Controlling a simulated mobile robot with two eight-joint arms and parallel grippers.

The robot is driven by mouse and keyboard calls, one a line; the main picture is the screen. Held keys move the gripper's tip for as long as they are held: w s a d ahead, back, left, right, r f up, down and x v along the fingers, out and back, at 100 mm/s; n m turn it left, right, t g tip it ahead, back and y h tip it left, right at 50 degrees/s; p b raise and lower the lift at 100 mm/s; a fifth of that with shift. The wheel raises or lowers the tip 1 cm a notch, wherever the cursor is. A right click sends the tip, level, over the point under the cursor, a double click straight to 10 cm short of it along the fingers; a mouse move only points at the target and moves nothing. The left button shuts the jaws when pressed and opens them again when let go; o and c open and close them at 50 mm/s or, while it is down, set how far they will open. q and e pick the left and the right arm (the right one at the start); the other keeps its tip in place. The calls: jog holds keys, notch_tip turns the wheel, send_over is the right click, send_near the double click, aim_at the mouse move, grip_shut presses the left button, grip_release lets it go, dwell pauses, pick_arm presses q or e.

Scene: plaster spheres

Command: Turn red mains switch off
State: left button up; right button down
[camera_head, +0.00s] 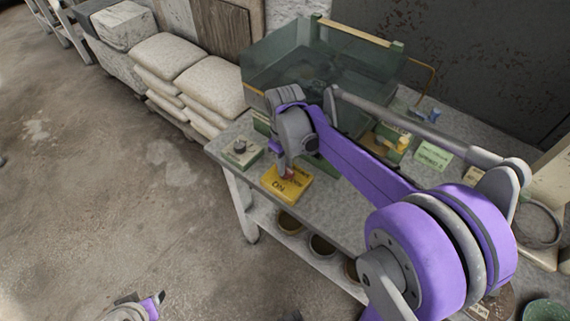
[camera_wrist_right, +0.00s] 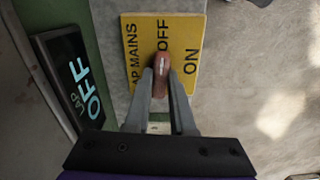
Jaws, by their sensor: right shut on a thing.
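The yellow switch plate (camera_head: 293,190) lies on the bench near its left end. In the right wrist view the plate (camera_wrist_right: 187,85) reads "AP MAINS", "OFF" and "ON". The red switch knob (camera_wrist_right: 162,62) sits on it, its white line directed toward "OFF". My right gripper (camera_wrist_right: 161,88) is shut on the knob, one finger on each side. In the head view the right gripper (camera_head: 286,168) covers most of the knob. A small grey and purple part of my left arm shows at the bottom left; its jaws cannot be made out.
A glass-sided tank (camera_head: 310,75) stands behind my right arm. A small box with a dark knob (camera_head: 241,152) sits at the bench's left end. Stacked sacks (camera_head: 165,60) lie at left; the floor is clear.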

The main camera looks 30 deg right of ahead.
jog(key=shift+n, duration=0.7)
jog(key=c, duration=0.8)
grip_release()
jog(key=shift+o, duration=0.2)
notch_tip(320, 180, up, 11)
jog(key=shift+p, duration=0.35)
jog(key=shift+s+f, duration=0.1)
jog(key=s+a+f+m+t, duration=0.2)
jog(key=s+f, duration=0.3)
jog(key=s, duration=0.3)
jog(key=s+a+f+m+t, duration=0.2)
jog(key=s+a+f+t, duration=0.1)
jog(key=s+a+f, duration=0.2)
jog(key=s, duration=0.2)
jog(key=shift+s+m+p, duration=0.35)
jog(key=shift+m+p, duration=0.05)
